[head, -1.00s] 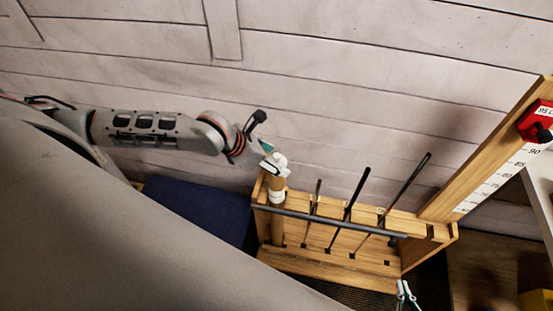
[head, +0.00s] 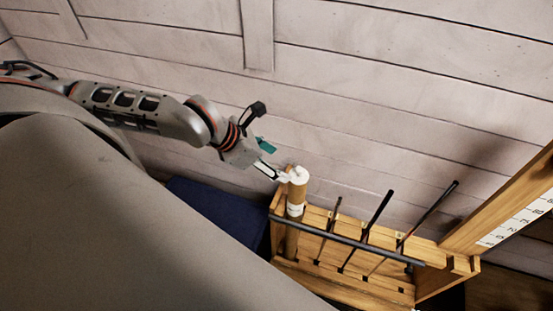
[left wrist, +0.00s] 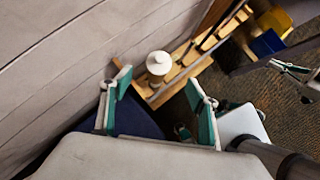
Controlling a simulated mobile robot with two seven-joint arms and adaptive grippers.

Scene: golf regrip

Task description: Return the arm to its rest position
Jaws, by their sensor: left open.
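My left gripper (head: 272,171) is open beside the white-capped top of a thick brown upright piece (head: 296,193) at the left end of a wooden club rack (head: 450,262). In the left wrist view, its green-padded fingers (left wrist: 158,84) are spread wide with nothing between them. The round white cap (left wrist: 158,63) shows past the fingertips, apart from them. The left arm (head: 130,108) reaches out from the left. A small jointed part at the right edge of the left wrist view may be my right gripper (left wrist: 295,69); its opening is unclear.
Several thin dark shafts (head: 368,228) stand in the rack behind a dark front bar (head: 350,241). A plank wall (head: 400,90) lies close behind the arm. A dark blue panel (head: 218,205) is left of the rack. A marked wooden post (head: 500,212) stands right.

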